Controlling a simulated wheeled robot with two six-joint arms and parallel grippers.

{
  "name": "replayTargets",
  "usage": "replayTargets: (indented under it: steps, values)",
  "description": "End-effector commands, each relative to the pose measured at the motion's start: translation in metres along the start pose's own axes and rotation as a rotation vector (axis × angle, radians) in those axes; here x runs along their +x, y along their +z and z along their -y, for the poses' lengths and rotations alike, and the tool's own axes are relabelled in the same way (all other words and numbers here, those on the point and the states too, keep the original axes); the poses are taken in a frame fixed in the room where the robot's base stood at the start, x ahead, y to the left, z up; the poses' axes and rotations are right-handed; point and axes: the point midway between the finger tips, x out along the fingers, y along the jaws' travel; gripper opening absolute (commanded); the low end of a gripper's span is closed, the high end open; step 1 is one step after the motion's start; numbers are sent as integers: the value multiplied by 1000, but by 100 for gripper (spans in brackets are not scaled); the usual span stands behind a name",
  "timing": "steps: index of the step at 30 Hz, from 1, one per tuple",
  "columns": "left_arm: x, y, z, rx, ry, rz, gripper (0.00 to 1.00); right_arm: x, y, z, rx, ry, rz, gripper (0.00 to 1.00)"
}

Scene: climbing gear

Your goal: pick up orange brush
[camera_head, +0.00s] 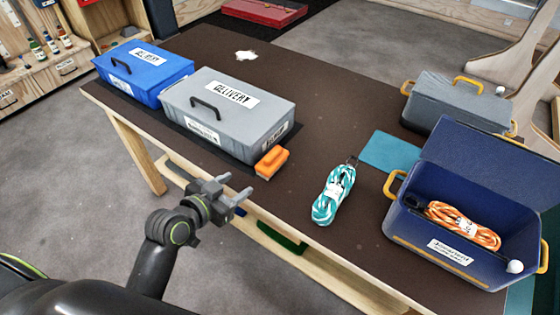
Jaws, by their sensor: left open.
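The orange brush (272,162) lies on the brown table (290,195) close to its front edge, against the front right corner of the grey delivery box. Its orange back faces up. My left gripper (234,192) is open and empty, with its fingers pointing toward the brush. It is in front of the brush and a little left of it, apart from it, near the table edge. My right gripper does not show.
A closed grey box (246,98) and a closed blue box (150,72) stand left of the brush. A teal rope bundle (334,194) lies to its right. An open blue crate (440,242) holds an orange rope (462,225). A grey bin (455,105) stands behind it.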

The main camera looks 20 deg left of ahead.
Motion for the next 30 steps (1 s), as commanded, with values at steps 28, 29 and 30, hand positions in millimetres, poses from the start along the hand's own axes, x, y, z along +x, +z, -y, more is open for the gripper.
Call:
replayTargets:
  steps: [28, 29, 30]
  values:
    - [122, -2, -1, -2, 0, -1, 51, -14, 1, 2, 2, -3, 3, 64]
    - [124, -3, -1, -2, 0, -2, 51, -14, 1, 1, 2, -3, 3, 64]
    - [127, -4, -1, -1, 1, -2, 51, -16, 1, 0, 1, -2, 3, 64]
